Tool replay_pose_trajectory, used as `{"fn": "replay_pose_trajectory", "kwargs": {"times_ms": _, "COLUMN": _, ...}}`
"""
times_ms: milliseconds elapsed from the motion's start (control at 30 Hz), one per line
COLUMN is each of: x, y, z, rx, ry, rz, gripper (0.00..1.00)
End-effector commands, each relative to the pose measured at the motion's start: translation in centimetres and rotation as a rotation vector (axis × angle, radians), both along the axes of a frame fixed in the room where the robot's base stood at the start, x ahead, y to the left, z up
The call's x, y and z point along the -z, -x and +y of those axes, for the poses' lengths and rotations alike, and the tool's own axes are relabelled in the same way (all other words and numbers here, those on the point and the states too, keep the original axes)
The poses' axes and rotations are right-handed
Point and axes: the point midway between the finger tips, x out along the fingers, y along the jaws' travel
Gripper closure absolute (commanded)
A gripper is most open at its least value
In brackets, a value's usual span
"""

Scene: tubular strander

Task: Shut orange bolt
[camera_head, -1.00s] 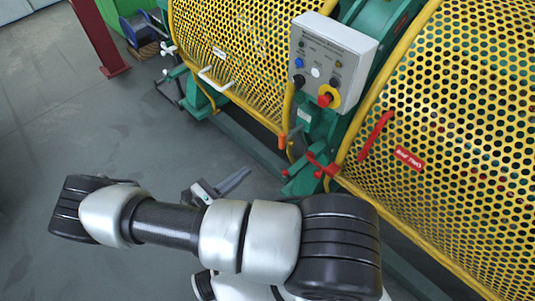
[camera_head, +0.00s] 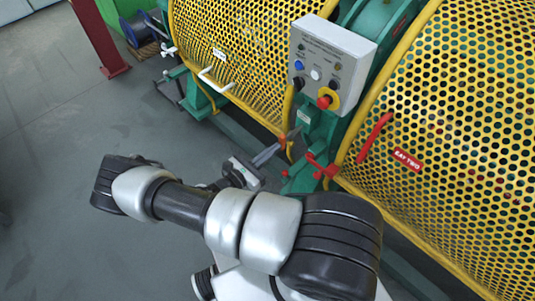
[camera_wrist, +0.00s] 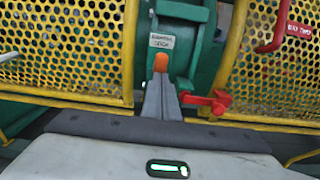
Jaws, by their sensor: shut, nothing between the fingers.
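In the head view a bit of the orange bolt (camera_head: 282,138) shows at the lower corner of the left guard, partly covered by my fingers. My gripper (camera_wrist: 160,82) is shut and empty, its fingers together and pointing at the bolt. In the head view my gripper (camera_head: 296,132) reaches up and right to the bolt. I cannot tell whether the fingertips touch it.
A red bolt (camera_wrist: 212,101) sits right of my fingers on the green stand. Left (camera_head: 225,50) and right (camera_head: 450,120) yellow mesh guards flank it. A grey control box (camera_head: 335,50) with a red stop button is above. Grey floor (camera_head: 70,150) is open at left.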

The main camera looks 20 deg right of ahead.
Motion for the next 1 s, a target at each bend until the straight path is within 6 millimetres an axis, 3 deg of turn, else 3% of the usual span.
{"fn": "replay_pose_trajectory", "kwargs": {"times_ms": 333, "x": 0.0, "y": -0.1, "z": -0.3, "rx": 0.001, "ry": 0.000, "rz": 0.000, "gripper": 1.00}}
{"fn": "replay_pose_trajectory", "kwargs": {"times_ms": 700, "x": 0.1, "y": -1.9, "z": -5.5, "rx": 0.001, "ry": 0.000, "rz": 0.001, "gripper": 1.00}}
{"fn": "replay_pose_trajectory", "kwargs": {"times_ms": 1000, "x": -0.1, "y": -2.1, "z": -5.8, "rx": 0.001, "ry": 0.002, "rz": -0.001, "gripper": 1.00}}
